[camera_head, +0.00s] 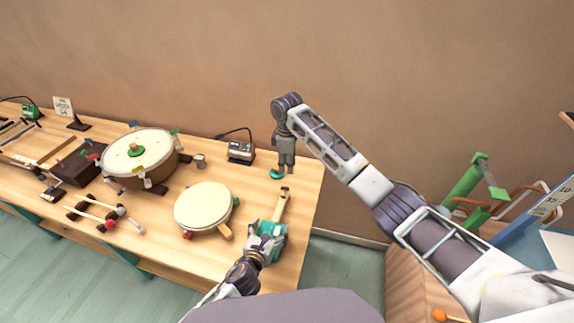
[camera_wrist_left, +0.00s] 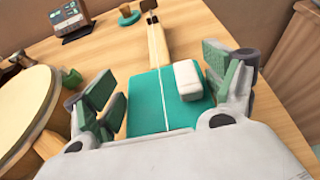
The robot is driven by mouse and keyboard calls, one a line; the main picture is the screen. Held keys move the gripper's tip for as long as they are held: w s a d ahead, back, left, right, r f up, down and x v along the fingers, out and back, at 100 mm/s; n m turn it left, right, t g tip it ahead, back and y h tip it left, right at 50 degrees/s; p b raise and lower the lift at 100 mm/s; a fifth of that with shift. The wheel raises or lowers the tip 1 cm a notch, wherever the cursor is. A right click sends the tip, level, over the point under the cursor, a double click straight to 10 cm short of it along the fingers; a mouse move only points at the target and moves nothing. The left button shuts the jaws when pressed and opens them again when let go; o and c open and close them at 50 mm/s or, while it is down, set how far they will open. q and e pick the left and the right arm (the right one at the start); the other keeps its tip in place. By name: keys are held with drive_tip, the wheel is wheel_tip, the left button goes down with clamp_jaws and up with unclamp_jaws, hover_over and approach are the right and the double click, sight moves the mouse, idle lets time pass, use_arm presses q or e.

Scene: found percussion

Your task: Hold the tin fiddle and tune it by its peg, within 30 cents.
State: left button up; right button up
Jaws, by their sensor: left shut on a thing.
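The tin fiddle (camera_head: 270,240) has a teal tin body and a pale wooden neck (camera_head: 281,205) with a dark head piece at its far end. In the left wrist view the tin body (camera_wrist_left: 146,108) carries a string along its middle and a white block on its right part. The peg cannot be made out clearly.
A small box with a display (camera_head: 241,151) stands at the table's back. A teal round piece (camera_head: 277,173) sits near my right gripper. A pale drum (camera_head: 203,206) lies left of the fiddle, a larger drum (camera_head: 139,158) farther left. The table's right edge is close.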

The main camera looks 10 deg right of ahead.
use_arm(q)
drive_tip(key=o, duration=1.1)
drive_tip(key=v, duration=1.2)
drive_tip(key=shift+a+f, duration=0.1)
drive_tip(key=shift+s, duration=0.15)
